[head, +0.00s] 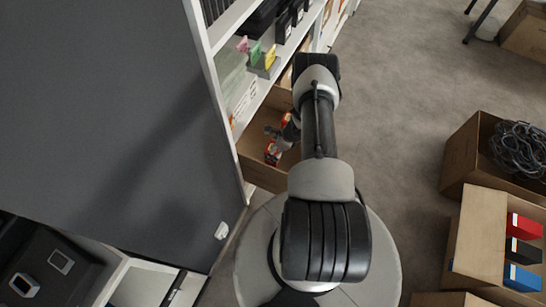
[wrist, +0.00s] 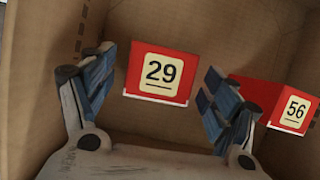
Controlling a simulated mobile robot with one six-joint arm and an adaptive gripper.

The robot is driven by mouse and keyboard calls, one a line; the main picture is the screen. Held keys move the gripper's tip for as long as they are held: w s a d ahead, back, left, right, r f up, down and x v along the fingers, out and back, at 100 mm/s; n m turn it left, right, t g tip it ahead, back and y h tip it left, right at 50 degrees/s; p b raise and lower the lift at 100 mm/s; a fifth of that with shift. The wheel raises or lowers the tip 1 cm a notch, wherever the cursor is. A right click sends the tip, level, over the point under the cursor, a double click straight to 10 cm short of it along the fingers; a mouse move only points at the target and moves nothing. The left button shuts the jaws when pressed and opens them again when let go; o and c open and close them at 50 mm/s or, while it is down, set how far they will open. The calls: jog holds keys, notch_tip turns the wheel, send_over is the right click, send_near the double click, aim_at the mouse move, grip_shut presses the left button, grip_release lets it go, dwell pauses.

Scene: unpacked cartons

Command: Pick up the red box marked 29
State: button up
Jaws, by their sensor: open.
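In the wrist view the red box marked 29 (wrist: 160,73) stands in a carton, its label facing up toward the camera. My gripper (wrist: 153,86) is open, with one blue-padded finger on each side of the box marked 29. The box shows between the fingertips with a gap on the left and a narrower one on the right. In the head view my arm hides most of the gripper, and red shows in the carton at the shelf foot (head: 271,151).
A second red box marked 56 (wrist: 293,110) lies right of my right finger, close to it. The cardboard carton (wrist: 225,30) walls surround both. A shelf unit (head: 215,60) stands beside the carton. Other cartons, one with cables (head: 520,148), stand at right on the floor.

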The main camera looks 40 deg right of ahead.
jog(key=shift+b+x, duration=1.6)
jog(key=shift+x, duration=1.6)
jog(key=shift+r, duration=0.1)
jog(key=c, duration=1.2)
